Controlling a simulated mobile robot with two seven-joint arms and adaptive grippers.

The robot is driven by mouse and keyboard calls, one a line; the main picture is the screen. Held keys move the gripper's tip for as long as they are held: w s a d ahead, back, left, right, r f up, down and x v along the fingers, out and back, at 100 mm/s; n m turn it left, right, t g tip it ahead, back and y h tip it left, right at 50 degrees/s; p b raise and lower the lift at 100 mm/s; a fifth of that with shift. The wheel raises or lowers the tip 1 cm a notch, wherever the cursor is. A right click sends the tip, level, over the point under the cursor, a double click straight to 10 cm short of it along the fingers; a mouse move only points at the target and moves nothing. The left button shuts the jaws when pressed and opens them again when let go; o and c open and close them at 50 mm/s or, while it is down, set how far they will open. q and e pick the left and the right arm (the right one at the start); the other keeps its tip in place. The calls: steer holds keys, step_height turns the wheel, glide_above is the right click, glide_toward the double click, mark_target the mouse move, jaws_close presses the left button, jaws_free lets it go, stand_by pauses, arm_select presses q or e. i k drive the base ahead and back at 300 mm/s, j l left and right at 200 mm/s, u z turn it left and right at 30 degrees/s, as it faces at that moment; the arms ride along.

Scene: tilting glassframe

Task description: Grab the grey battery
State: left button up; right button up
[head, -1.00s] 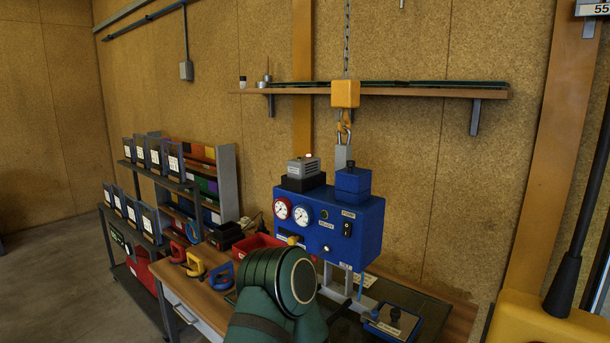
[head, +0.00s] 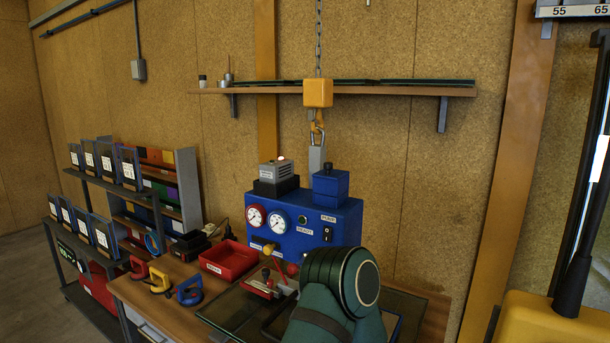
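A grey block (head: 276,171), which looks like the grey battery, sits on a black base on top of the blue control box (head: 340,216), at its left end. A small light glows by its top. A blue block (head: 330,184) stands to its right on the same box. One of my green arm links (head: 343,290) rises at the bottom, in front of the box's lower right and well below the grey block. I cannot tell which arm it is. Neither gripper shows.
A yellow hoist hook (head: 317,118) hangs on a chain above the box. A red bin (head: 228,260) and coloured clamps (head: 189,290) lie on the bench. A wall shelf (head: 400,90) runs behind. Racks stand left, a yellow machine (head: 545,318) right.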

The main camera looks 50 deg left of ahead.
mark_target(273, 172)
steer(key=j+z, duration=0.15)
steer(key=j, duration=0.15)
steer(key=k+j+z, duration=0.1)
steer(key=j, duration=0.25)
steer(key=k+j+z, duration=0.15)
steer(key=j, duration=0.15)
steer(key=k+j, duration=0.1)
steer(key=j, duration=0.2)
steer(key=k+j+z, duration=0.1)
steer(key=j, duration=0.25)
steer(key=k+j, duration=0.1)
steer(key=j, duration=0.2)
